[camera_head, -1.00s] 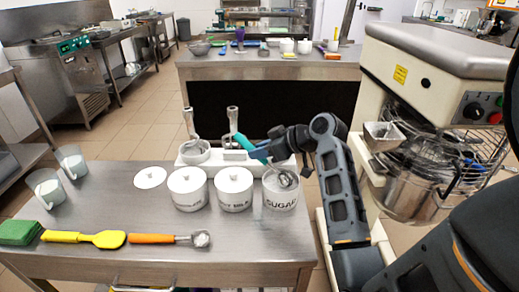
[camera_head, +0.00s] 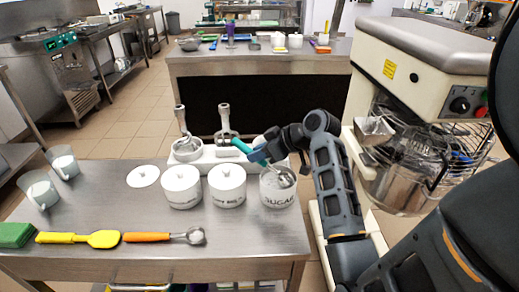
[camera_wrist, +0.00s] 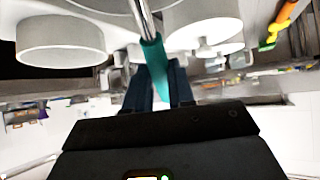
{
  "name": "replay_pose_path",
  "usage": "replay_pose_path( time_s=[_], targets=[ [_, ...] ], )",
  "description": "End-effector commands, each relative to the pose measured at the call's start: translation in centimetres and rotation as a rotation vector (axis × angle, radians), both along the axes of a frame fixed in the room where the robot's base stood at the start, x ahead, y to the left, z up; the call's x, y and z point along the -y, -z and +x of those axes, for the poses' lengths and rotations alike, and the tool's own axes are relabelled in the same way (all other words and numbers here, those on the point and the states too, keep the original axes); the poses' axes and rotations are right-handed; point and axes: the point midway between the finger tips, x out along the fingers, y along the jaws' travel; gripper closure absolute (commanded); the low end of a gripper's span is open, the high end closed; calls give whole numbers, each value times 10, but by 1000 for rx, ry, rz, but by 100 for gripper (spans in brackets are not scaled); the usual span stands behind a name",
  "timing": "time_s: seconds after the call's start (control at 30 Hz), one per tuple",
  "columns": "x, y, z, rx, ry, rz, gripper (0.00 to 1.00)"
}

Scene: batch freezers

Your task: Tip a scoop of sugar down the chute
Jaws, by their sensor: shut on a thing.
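My gripper (camera_head: 266,152) is shut on the teal handle of a metal scoop (camera_head: 250,150). The handle also shows between the fingers in the wrist view (camera_wrist: 155,65). The scoop's bowl is at the open mouth of the white canister marked SUGAR (camera_head: 278,196). I cannot tell how deep the bowl sits or how much sugar is in it. The chute (camera_head: 374,131), a small metal hopper, is on the guard of the big mixer at right, to the right of my gripper and apart from it.
Two lidded white canisters (camera_head: 181,192) (camera_head: 227,190) stand left of the sugar. A loose lid (camera_head: 143,176), a yellow spatula (camera_head: 103,239) and an orange-handled scoop (camera_head: 160,237) lie on the steel table. The mixer (camera_head: 430,45) rises at right, its bowl (camera_head: 405,187) below the wire guard.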

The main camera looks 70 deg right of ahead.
Motion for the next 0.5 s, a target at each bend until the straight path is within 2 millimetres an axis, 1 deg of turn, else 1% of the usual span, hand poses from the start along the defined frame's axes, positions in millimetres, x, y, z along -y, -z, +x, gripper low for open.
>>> replay_pose_path(
  time_s=[0.03,0.5],
  targets=[
    [0,-7,0,1,1,-1,100],
    [0,-36,5,2,-1,-1,100]
  ],
)
